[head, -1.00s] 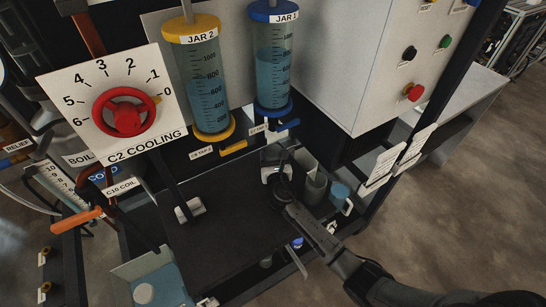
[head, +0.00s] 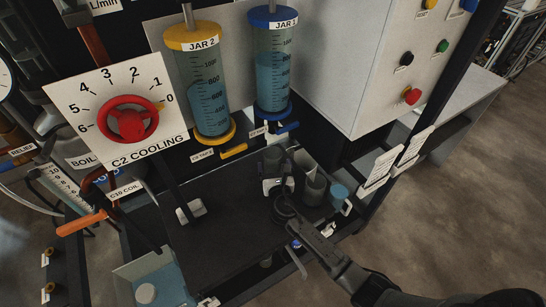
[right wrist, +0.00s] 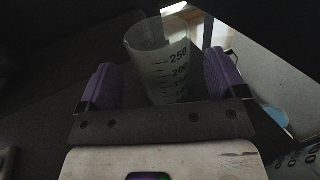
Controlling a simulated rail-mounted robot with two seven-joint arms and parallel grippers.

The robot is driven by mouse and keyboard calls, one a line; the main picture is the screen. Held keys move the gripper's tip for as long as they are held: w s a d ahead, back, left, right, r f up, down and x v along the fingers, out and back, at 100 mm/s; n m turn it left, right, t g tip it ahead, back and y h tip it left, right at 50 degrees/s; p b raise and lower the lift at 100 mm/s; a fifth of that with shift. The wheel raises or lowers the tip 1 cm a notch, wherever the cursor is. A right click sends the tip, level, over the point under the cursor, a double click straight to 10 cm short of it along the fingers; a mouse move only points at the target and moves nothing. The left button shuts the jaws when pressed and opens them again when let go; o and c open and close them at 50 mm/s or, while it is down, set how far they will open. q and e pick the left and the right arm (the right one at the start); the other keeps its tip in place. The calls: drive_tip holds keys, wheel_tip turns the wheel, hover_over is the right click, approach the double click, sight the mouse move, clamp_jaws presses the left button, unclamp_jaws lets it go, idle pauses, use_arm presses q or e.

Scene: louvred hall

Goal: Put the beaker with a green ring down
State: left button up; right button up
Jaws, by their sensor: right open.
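My right gripper (head: 278,187) is over the dark bench top near the jar taps, its jaws open. The lower edge of the beaker is hidden by the gripper. I cannot make out a green ring on it. My left gripper is not in view.
Another beaker (head: 314,188) and a blue vessel (head: 338,194) stand close to the right of the gripper. Jar 1 (head: 272,70) and Jar 2 (head: 207,90) hang behind, with taps below.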

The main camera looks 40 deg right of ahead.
drive_tip(key=p+v, duration=0.1)
drive_tip(key=v, duration=0.5)
drive_tip(key=shift+s+a, duration=0.2)
drive_tip(key=shift+s, duration=0.1)
drive_tip(key=shift+s+a+p, duration=0.3)
drive_tip(key=shift+s+p, duration=0.05)
drive_tip(key=shift+s, duration=0.2)
